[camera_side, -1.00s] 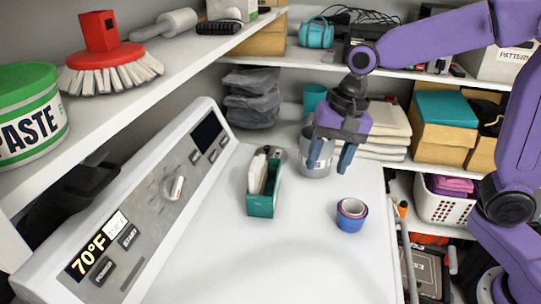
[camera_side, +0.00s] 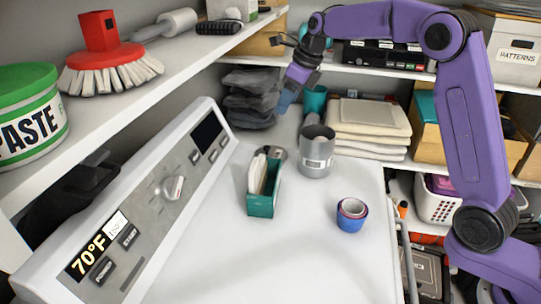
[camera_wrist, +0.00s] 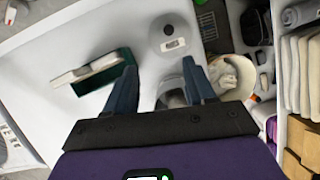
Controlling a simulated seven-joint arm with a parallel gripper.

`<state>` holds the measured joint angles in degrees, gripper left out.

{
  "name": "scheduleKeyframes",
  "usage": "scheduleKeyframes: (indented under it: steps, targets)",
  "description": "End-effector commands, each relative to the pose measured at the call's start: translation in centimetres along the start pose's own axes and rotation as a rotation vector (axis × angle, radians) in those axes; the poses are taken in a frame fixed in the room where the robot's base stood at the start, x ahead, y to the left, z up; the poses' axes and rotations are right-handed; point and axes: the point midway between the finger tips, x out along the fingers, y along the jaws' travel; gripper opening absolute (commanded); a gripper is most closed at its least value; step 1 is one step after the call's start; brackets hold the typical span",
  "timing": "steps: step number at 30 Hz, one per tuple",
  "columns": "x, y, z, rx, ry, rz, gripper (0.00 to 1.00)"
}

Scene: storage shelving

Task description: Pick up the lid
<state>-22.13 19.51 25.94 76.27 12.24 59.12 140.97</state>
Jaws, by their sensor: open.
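A grey canister (camera_side: 316,162) with a pale label stands upright on the white appliance top. Its dark grey top (camera_side: 318,132), with a grey piece rising above it, seems to be the lid; I cannot tell its exact shape. In the wrist view, a round grey shape with a label and a dark spot (camera_wrist: 171,22) seems to be this canister, beyond my fingertips. My gripper (camera_side: 286,98) is behind and left of the canister, raised and apart from it. In the wrist view its two blue fingers (camera_wrist: 160,66) are spread, with nothing visibly held.
A teal box (camera_side: 262,205) with pale contents stands left of the canister. A blue tape roll (camera_side: 351,218) lies in front. Dark folded bags (camera_side: 250,98) are close to my gripper. Pale stacked cloths (camera_side: 368,125) stand behind right. The appliance's front surface is clear.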

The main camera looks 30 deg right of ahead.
Motion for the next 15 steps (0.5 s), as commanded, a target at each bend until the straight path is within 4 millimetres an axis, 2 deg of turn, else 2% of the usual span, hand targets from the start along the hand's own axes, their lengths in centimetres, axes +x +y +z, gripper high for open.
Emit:
scheduleKeyframes:
  steps: [3,8,15]
  targets:
    - [0.0,-1.0,0.0,0.090,-0.008,-0.010,0.54]
    - [0.8,-1.4,0.0,0.126,-0.010,-0.012,0.54]
    - [5.1,-1.4,-0.1,0.123,-0.008,-0.010,0.54]
